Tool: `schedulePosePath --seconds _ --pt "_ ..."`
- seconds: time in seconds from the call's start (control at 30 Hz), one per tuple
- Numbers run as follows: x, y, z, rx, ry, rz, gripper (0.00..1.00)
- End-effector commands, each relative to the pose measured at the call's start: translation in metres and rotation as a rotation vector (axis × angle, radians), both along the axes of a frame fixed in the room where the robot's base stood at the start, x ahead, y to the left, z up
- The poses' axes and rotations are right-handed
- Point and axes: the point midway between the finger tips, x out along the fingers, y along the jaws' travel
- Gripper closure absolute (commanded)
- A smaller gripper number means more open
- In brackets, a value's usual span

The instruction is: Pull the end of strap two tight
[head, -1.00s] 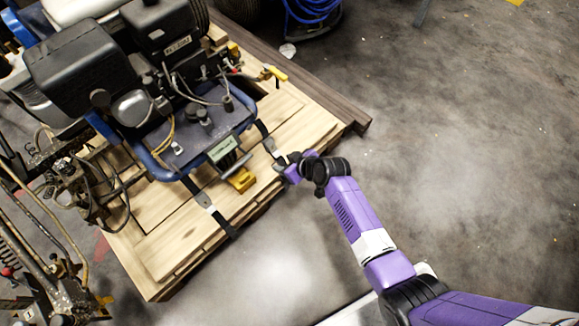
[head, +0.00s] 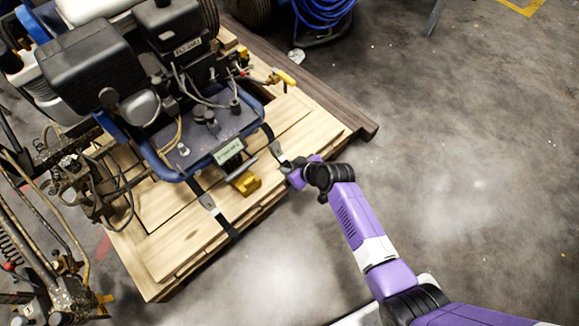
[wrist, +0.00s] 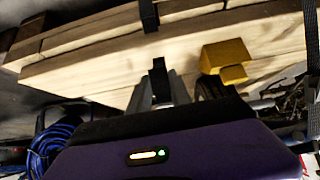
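Two dark straps run from the blue-framed line striper (head: 215,140) down over the wooden pallet load. The left strap (head: 206,200) has a metal buckle and a loose black tail (head: 232,232) at the boards' front edge. The right strap (head: 276,150) runs down to my gripper (head: 291,170), at the front edge of the boards. Which is strap two I cannot tell. In the wrist view a strap (wrist: 148,14) crosses the top boards, and a dark strip (wrist: 159,80) stands between my gripper's grey fingers (wrist: 160,92); whether they pinch it is unclear.
A yellow block (head: 246,183) sits on the boards left of my gripper; it also shows in the wrist view (wrist: 226,59). A blue hose coil (head: 322,12) lies at the back. Hoses and metal parts (head: 90,190) crowd the left. The floor (head: 470,180) to the right is clear.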

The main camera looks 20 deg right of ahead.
Motion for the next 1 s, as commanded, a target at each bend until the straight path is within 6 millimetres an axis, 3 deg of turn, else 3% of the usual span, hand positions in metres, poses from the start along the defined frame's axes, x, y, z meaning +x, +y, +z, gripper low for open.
schedulePosePath --seconds 0.37,1.0 --pt "-0.001 -0.001 -0.004 0.000 0.000 0.000 1.00" --pt "-0.017 -0.006 -0.036 -0.001 0.003 0.000 1.00"
